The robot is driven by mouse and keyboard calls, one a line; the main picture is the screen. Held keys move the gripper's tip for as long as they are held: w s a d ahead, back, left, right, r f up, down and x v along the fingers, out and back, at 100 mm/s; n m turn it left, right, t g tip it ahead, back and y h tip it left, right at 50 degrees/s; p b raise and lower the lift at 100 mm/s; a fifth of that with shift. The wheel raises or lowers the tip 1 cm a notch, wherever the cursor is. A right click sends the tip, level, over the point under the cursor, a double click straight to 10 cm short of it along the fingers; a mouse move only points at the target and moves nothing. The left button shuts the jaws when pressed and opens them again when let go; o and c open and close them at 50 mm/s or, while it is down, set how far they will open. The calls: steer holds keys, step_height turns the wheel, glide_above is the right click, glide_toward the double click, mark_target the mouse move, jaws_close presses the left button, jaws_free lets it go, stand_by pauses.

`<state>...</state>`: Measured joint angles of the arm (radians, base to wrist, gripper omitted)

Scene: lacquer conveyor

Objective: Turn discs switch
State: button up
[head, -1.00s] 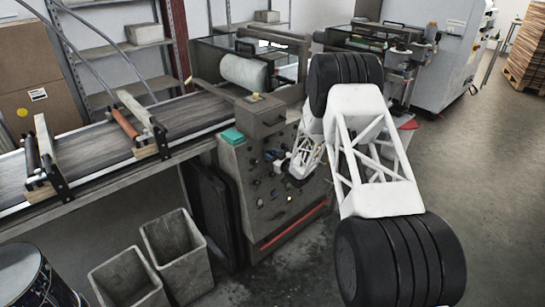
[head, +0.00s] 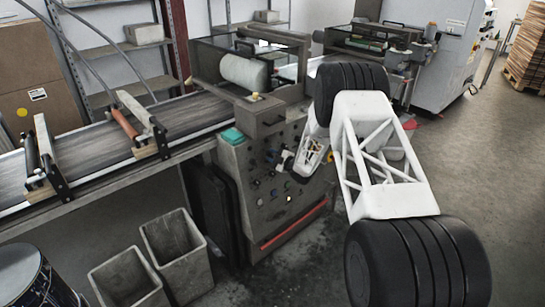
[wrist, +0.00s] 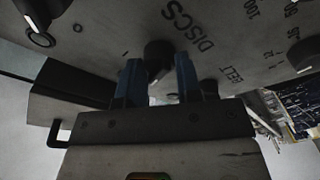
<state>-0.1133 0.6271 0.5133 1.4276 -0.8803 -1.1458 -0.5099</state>
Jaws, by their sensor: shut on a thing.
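The discs switch (wrist: 158,52) is a dark round knob on the grey control panel (wrist: 100,35), beside the printed word DISCS, seen upside down in the wrist view. My gripper (wrist: 157,78) has its two blue fingers on either side of the knob and is shut on it. Parts of the knob are hidden between the fingers. In the head view, my gripper (head: 283,163) is at the front of the grey control panel (head: 247,190), where the switch itself is too small to make out.
Other dark knobs, one (wrist: 305,52) beside printed numbers, and a BELT label are nearby on the panel. The conveyor (head: 95,155) runs left from the cabinet. Two grey bins (head: 178,250) stand in front of it. Open floor lies to the right.

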steer(key=shift+n+g, duration=0.3)
steer(key=shift+n, duration=1.2)
steer(key=o, duration=0.9)
steer(key=shift+v, duration=3.95)
steer(key=shift+f, duration=0.1)
